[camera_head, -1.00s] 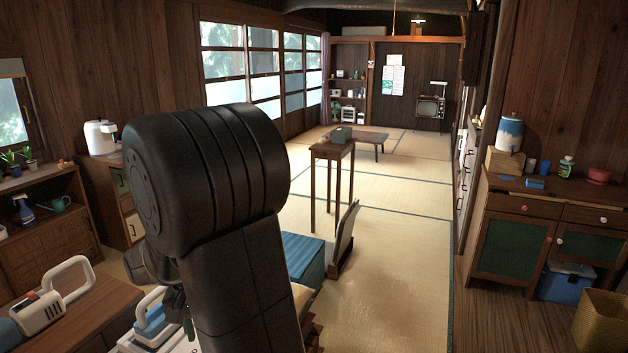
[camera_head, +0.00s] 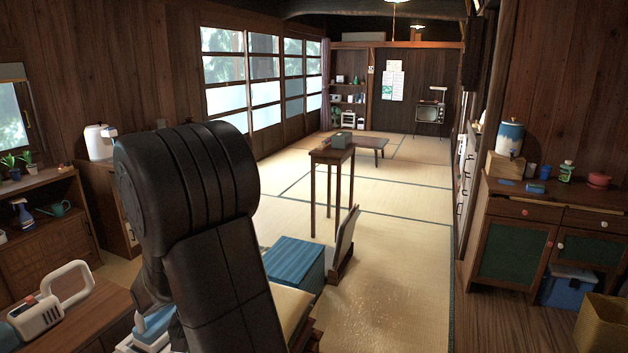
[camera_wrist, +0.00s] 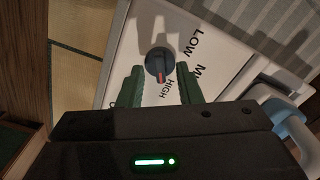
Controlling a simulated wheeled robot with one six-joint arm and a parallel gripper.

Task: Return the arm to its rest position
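My gripper (camera_wrist: 158,75) shows in the wrist view with its two green fingers apart, one on each side of a dark round knob (camera_wrist: 158,62). There are gaps between the fingers and the knob, and nothing is held. The knob has an orange-red mark pointing toward the word HIGH on a white panel (camera_wrist: 205,22), which also bears LOW and a partly hidden word. In the head view my black arm is raised and bent at the left of centre, and it hides my gripper and most of what is below it.
A wooden table with a white-handled appliance (camera_head: 45,312) stands at the lower left. A blue-topped box (camera_head: 295,262) lies right of my arm. A tall narrow table (camera_head: 332,157) stands beyond it. A cabinet (camera_head: 545,235) is at the right. Tatami floor (camera_head: 395,290) is clear between.

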